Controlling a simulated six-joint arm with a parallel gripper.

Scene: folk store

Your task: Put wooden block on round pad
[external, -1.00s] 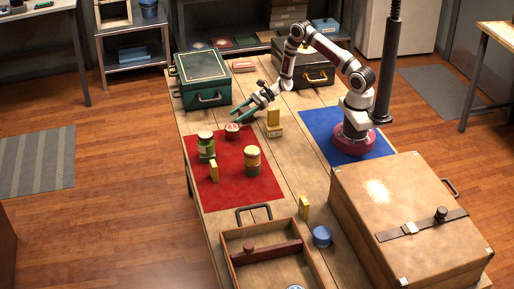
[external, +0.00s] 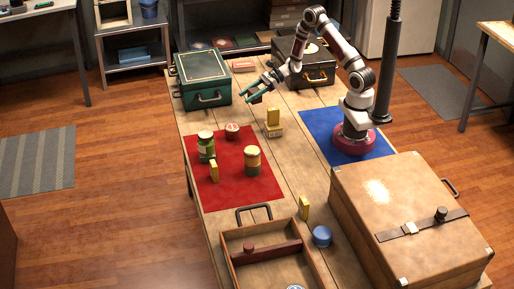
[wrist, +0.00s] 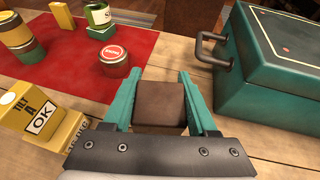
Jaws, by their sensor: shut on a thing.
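The wooden block (wrist: 160,103) is a plain brown block between the two green fingers of my gripper (wrist: 158,92) in the wrist view. My gripper is shut on it and holds it above the table. In the external view my gripper (external: 255,92) is in front of the green case, past the far edge of the red mat; the block there is small and dark. I cannot clearly pick out the round pad. A pale disc (external: 295,287) shows in the open tray at the bottom edge, partly cut off.
The green case (external: 202,80) with its handle stands close to my gripper. A dark case (external: 320,76) stands behind. The red mat (external: 235,190) holds a green jar (external: 206,146), stacked cans (external: 252,161) and a red-topped tin (external: 232,131). Yellow blocks (external: 274,130) stand to the right.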

